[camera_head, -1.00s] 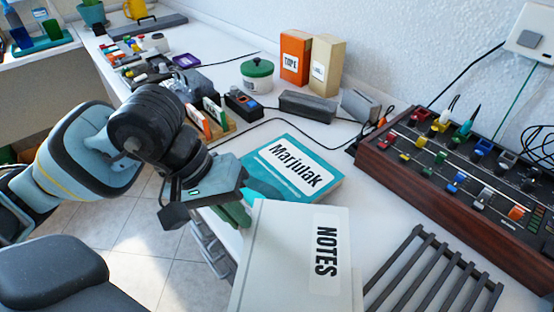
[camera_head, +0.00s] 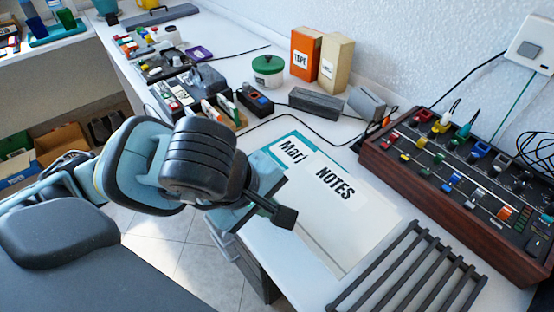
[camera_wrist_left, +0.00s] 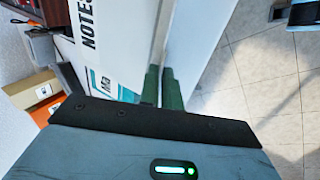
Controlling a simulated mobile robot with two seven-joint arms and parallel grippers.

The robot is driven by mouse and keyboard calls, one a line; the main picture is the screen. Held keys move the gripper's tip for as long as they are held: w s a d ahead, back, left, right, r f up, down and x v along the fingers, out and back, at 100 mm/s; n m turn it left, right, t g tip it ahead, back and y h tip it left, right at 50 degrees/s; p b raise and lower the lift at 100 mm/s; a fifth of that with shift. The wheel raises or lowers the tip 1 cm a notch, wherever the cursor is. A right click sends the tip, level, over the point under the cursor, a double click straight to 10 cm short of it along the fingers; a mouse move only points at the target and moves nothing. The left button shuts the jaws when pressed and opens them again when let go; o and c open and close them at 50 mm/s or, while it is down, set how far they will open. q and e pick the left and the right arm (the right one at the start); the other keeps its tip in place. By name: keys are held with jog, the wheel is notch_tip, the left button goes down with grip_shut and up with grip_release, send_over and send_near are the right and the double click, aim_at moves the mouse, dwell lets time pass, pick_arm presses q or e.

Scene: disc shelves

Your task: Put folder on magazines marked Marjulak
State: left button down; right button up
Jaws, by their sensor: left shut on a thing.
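The folder (camera_head: 355,225) is pale grey-white with a "NOTES" label. It lies flat or nearly flat in the head view and overlaps the teal magazines (camera_head: 272,151) marked "Marjulak", whose label shows only "Marj". I cannot tell whether it rests on them or hovers just above. My left gripper (camera_head: 268,208) is at the folder's left edge, its fingers mostly hidden there. In the left wrist view its green fingers (camera_wrist_left: 161,86) are shut on the folder's edge (camera_wrist_left: 163,35), with the magazines (camera_wrist_left: 105,82) beside it. My right gripper is not in view.
A dark slatted rack (camera_head: 415,270) lies at the folder's lower right. A wood-sided mixing console (camera_head: 460,185) stands on the right. A grey block (camera_head: 315,103), orange box (camera_head: 305,53) and green-lidded jar (camera_head: 268,72) stand behind. A black cable crosses the counter.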

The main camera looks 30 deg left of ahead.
pick_arm(q)
jog(key=w+a, duration=0.3)
jog(key=w+a+f, duration=0.1)
jog(key=w+a, duration=0.6)
jog(key=a, duration=0.1)
jog(key=shift+w+a+f, duration=0.1)
jog(key=shift+w+f, duration=0.1)
jog(key=shift+w, duration=0.2)
jog(key=shift+f, duration=1.75)
jog(key=shift+f+b, duration=0.15)
jog(key=shift+b, duration=0.15)
jog(key=c, duration=1.6)
grip_release()
jog(key=p+v, duration=0.1)
jog(key=v, duration=1.1)
